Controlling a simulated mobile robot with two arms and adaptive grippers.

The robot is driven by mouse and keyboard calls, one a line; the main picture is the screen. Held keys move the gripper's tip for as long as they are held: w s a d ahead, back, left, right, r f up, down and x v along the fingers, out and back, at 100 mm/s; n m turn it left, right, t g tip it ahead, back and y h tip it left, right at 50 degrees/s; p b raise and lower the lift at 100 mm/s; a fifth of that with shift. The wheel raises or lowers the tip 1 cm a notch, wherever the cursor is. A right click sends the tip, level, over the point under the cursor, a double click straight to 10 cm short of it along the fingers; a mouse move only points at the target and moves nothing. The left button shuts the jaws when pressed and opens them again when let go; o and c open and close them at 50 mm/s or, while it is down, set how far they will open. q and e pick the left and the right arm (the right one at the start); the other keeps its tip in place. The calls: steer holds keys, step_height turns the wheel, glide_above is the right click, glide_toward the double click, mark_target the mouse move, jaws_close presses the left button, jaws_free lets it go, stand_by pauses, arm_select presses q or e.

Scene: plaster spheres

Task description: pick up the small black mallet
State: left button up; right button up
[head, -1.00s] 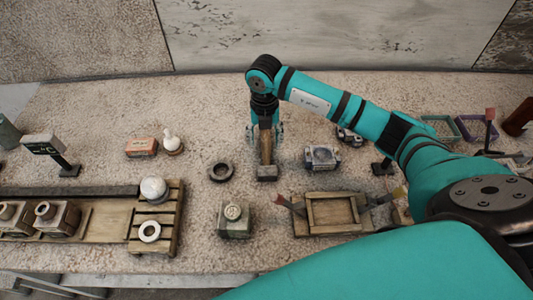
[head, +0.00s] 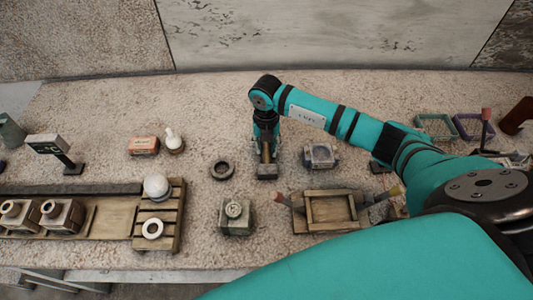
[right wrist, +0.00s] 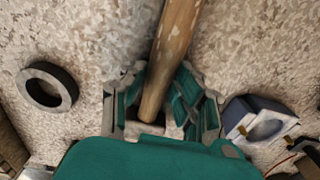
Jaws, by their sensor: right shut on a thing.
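The mallet has a worn wooden handle and a dark, blocky head (head: 266,172), which rests on or very near the speckled worktop at the centre of the head view. My right gripper (head: 266,150) is above it, shut on the mallet. In the right wrist view, the wooden handle (right wrist: 172,50) runs from the top edge down between the teal fingers of my right gripper (right wrist: 160,105). The mallet's head is mostly hidden there behind the gripper. My left gripper is not in view.
A dark ring (head: 221,170) lies left of the mallet, and a grey metal block (head: 320,155) stands close on its right. A small square stand (head: 236,218) and a wooden tray (head: 300,228) are in front. A slatted rack (head: 172,225) holds a white sphere and ring.

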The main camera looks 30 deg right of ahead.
mark_target(266, 146)
jaws_close()
steer(key=shift+r, duration=0.25)
step_height(266, 146, up, 8)
steer(key=shift+r+b, duration=0.25)
steer(key=shift+b, duration=0.9)
steer(key=shift+r, duration=0.55)
